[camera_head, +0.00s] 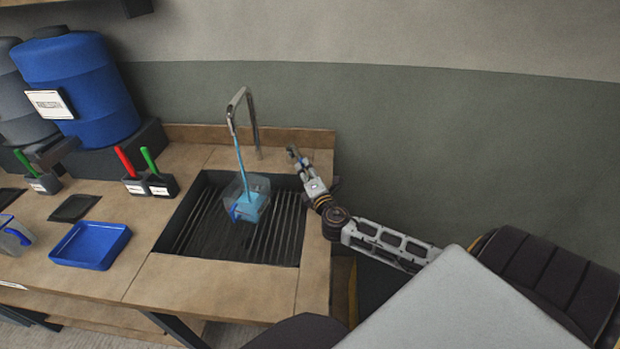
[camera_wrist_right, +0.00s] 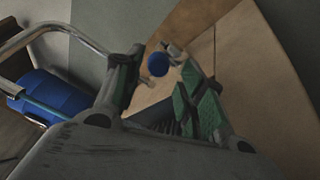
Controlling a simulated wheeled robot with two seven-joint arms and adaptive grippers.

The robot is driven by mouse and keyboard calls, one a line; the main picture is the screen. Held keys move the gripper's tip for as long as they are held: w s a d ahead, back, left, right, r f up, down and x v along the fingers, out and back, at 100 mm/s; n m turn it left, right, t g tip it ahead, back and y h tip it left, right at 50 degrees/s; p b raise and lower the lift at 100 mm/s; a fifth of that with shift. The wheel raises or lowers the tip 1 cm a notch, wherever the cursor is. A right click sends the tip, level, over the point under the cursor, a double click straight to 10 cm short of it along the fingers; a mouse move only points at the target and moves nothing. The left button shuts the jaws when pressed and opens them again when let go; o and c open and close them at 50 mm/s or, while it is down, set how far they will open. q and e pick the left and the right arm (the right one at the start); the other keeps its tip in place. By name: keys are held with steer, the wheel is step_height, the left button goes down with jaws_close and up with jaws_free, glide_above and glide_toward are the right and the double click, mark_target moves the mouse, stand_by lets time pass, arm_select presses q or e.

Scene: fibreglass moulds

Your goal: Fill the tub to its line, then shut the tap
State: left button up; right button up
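A clear tub (camera_head: 235,188) with a blue handle stands on the sink's slatted grate, tilted in the picture. Blue liquid (camera_head: 252,208) covers its lower part; I cannot make out its line. A blue stream (camera_head: 239,155) runs from the chrome tap (camera_head: 246,95) into the tub. My right gripper (camera_head: 298,155) is beside the tap, to its right, with its fingers apart. In the right wrist view a round blue knob (camera_wrist_right: 158,64) shows between the open fingertips; I cannot tell whether they touch it. The chrome spout (camera_wrist_right: 40,32) curves at left there. My left gripper is not in view.
The sink (camera_head: 205,230) is set in a wooden bench. A blue tray (camera_head: 90,245), a clear jug (camera_head: 12,236) and holders with red and green handles (camera_head: 150,185) lie left. A blue barrel (camera_head: 80,88) stands behind them. The wall is close behind the tap.

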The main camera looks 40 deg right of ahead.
steer(key=shift+v, duration=1.45)
